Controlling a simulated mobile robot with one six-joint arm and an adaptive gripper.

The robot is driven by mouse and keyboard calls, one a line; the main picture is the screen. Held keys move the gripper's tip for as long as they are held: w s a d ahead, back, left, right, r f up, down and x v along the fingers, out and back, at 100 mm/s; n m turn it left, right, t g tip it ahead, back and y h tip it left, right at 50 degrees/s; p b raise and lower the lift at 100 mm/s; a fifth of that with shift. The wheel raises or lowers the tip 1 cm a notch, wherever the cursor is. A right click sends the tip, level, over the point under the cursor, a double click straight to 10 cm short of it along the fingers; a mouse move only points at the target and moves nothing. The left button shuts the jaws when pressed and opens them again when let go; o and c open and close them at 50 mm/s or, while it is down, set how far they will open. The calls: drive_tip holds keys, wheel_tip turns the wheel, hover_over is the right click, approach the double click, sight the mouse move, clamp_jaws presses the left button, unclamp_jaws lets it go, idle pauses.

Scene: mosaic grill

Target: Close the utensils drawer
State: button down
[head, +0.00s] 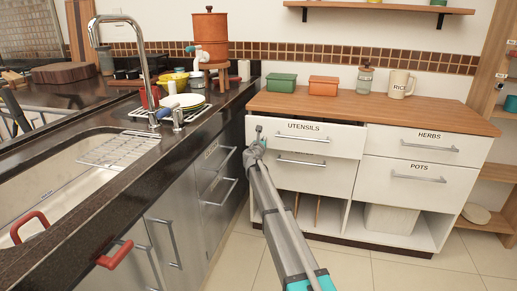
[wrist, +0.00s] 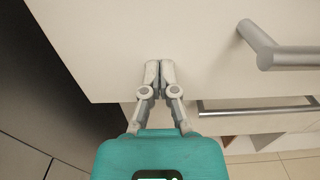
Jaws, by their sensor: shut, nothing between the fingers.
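The white utensils drawer (head: 340,143) is the upper left drawer of the wooden-topped cabinet. It stands out a little from the cabinet, with a dark gap along its top edge. My gripper (head: 258,131) is at the left end of its front, left of the metal handle (head: 303,138). In the wrist view, my gripper (wrist: 159,66) is shut and empty, with its fingertips at the white drawer front (wrist: 110,45). I cannot tell whether they touch it. The handle (wrist: 275,48) is to their right, and the drawer's lower edge is below the tips.
The dark counter (head: 185,135) with its steel drawers (head: 217,175) stands close on the left. The herbs drawer (head: 428,147) and pots drawer (head: 418,180) are flush on the right. Boxes and jars stand on the wooden top (head: 440,113). The tiled floor (head: 350,267) in front is clear.

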drive_tip(key=x, duration=0.7)
drive_tip(key=shift+w, duration=0.1)
drive_tip(key=shift+w+r, duration=0.1)
drive_tip(key=v, duration=1.5)
drive_tip(key=shift+d, duration=0.2)
